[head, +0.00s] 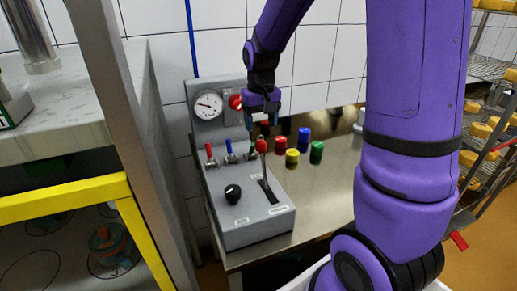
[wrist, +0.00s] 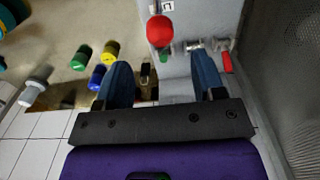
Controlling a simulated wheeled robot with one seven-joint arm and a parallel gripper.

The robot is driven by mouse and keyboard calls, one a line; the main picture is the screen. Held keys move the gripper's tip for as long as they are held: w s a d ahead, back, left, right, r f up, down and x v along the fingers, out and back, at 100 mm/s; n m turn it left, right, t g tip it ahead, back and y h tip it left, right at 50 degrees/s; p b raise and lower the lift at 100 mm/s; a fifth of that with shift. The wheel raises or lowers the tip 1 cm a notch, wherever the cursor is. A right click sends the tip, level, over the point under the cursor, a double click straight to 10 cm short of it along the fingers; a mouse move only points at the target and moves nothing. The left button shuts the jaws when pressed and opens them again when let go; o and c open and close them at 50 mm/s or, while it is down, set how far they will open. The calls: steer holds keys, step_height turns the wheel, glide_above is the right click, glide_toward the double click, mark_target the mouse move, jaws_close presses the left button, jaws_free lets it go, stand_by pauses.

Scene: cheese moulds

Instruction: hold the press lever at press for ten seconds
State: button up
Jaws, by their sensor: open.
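The press lever (head: 263,165) rises from a dark slot in the top of the grey control box (head: 252,222). Its red ball knob shows at its upper end and also in the wrist view (wrist: 160,32). My gripper (head: 262,118) is open and empty, above and behind the knob in the head view. In the wrist view my two blue fingers (wrist: 162,78) are spread apart, and the knob appears past their tips, roughly in line with the gap. I see no contact. The labels by the slot are too small to read.
The box also carries a black rotary knob (head: 232,194) and small valves with coloured handles (head: 230,155). A gauge (head: 208,105) and a red knob (head: 236,102) sit on its back panel. Several coloured cylinders, including a yellow one (head: 292,158), stand on the steel table to the right.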

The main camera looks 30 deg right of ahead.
mark_target(261, 148)
step_height(261, 148, down, 9)
steer(key=shift+f, duration=0.1)
stand_by(0.3)
jaws_close()
